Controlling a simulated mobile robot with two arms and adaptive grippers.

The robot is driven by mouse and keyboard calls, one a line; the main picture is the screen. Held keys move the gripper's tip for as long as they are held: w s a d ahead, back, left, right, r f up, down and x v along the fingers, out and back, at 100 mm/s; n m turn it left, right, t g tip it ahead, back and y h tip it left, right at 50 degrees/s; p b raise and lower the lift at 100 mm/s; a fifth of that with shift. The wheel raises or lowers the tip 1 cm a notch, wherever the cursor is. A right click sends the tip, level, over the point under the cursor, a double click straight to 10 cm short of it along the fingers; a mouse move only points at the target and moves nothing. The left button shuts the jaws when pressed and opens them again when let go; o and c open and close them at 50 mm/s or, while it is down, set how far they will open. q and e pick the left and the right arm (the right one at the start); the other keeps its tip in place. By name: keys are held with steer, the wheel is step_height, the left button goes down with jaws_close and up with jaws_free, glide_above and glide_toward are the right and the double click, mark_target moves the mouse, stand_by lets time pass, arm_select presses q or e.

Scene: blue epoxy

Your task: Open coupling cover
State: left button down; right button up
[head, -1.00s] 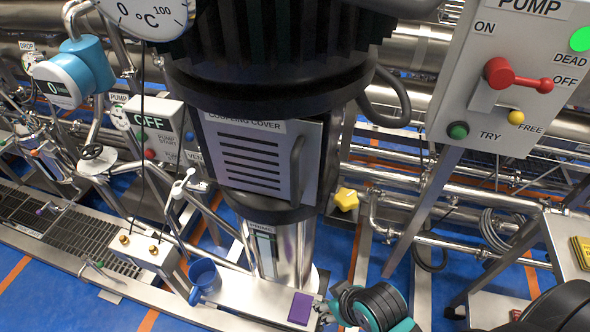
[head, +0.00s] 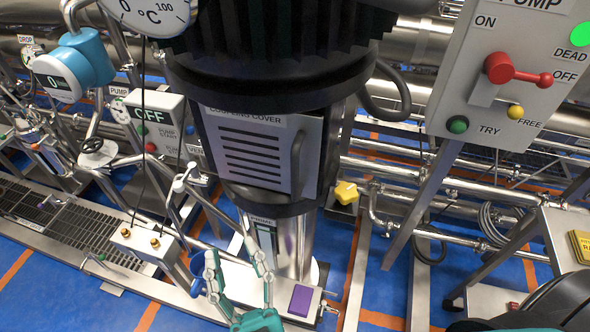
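The coupling cover (head: 248,178) is a grey slotted plate on the front of the black pump body. It sits flat over its opening and looks closed. A label reading "COUPLING COVER" runs along its top, and a dark vertical handle (head: 297,163) stands at its right edge. My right gripper (head: 233,250) is at the bottom centre, below the cover and apart from it. Its two teal-grey fingers point up and are spread, with nothing visible between them. My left gripper is not in view.
The pump control box (head: 500,80) with a red lever is at upper right. A yellow knob (head: 345,192) sticks out right of the cover. A grey box with gold studs (head: 143,247) stands left.

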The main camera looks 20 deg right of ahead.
mark_target(294, 178)
steer(key=s+d+f+m+g+h, duration=0.4)
steer(key=s+d+m+h, duration=0.15)
steer(key=h, duration=0.55)
steer(key=x, duration=1.2)
steer(key=p+x, duration=0.1)
steer(key=x, duration=0.5)
steer(key=shift+w+a, duration=0.2)
steer(key=shift+a, duration=0.05)
jaws_close()
